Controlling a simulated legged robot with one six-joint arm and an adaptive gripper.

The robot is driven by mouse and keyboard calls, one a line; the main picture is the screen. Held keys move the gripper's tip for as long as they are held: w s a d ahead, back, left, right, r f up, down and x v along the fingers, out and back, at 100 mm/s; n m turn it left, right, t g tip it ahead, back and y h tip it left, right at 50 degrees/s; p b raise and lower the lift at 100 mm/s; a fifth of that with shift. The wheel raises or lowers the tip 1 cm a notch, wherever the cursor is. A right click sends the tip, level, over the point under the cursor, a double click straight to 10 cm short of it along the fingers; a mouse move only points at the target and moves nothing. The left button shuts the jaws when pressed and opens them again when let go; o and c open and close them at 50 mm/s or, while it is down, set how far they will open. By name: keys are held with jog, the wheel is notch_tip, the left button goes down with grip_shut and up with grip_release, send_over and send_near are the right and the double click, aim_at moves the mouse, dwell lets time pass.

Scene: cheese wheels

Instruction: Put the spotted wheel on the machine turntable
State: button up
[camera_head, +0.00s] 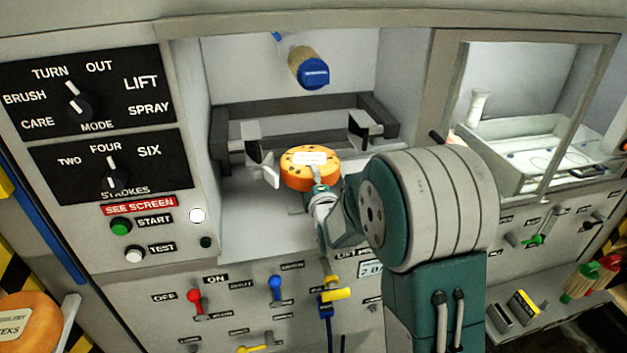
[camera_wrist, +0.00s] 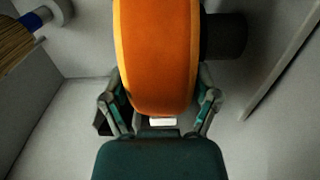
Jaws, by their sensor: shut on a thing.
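The spotted wheel (camera_head: 303,174) is an orange cheese with dark spots and a white label on its upper face. It is inside the open bay of the machine. My gripper (camera_head: 316,190) reaches into the bay and is shut on the wheel's near edge. In the wrist view the orange wheel (camera_wrist: 155,55) stands between the two fingers of my gripper (camera_wrist: 160,100), one on each side. A grey metal fork or bracket (camera_head: 258,160) is close to the wheel's left side. I cannot make out a turntable; whatever lies under the wheel is hidden.
A brush with a blue end (camera_head: 309,70) hangs above the wheel, and a second bracket (camera_head: 363,130) is at its right. A control panel (camera_head: 95,100) is left. A glazed chamber (camera_head: 530,120) is right. Another orange wheel (camera_head: 25,325) sits lower left.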

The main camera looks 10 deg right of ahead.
jog(key=shift+a, duration=0.1)
jog(key=o, duration=1.2)
jog(key=shift+c, duration=0.2)
jog(key=shift+f, duration=0.1)
jog(key=shift+f, duration=0.2)
jog(key=s+r+m+g, duration=0.3)
jog(key=s+m+g, duration=0.3)
jog(key=s, duration=1.2)
jog(key=s+r+m+g, duration=0.3)
jog(key=s+m+g, duration=0.3)
jog(key=s+m, duration=0.6)
jog(key=s, duration=0.7)
jog(key=shift+a, duration=0.15)
